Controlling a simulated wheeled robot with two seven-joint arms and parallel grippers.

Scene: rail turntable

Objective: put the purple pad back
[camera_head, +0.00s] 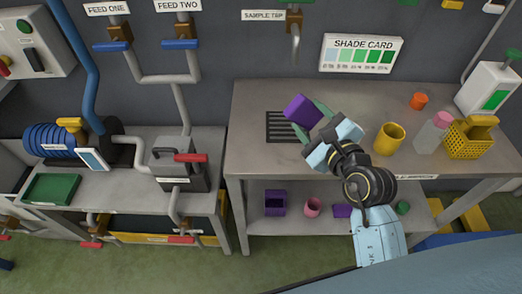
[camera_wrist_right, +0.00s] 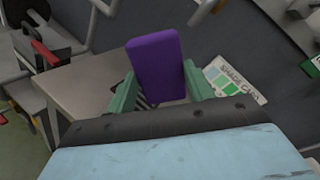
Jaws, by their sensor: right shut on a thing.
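The purple pad (camera_head: 302,111) is a flat purple block held up above the back of the metal table (camera_head: 250,145). My right gripper (camera_head: 312,122) is shut on it, with green fingers on either side. In the right wrist view the pad (camera_wrist_right: 158,68) stands between the two green fingers of the gripper (camera_wrist_right: 160,92). A dark slotted grate (camera_head: 281,127) is set in the tabletop below and left of the pad, partly hidden by it. On the lower shelf are a purple open box (camera_head: 275,203) and a flat purple piece (camera_head: 342,211). My left gripper does not show.
A pink cup (camera_head: 312,207) is on the shelf. The tabletop's left end is clear.

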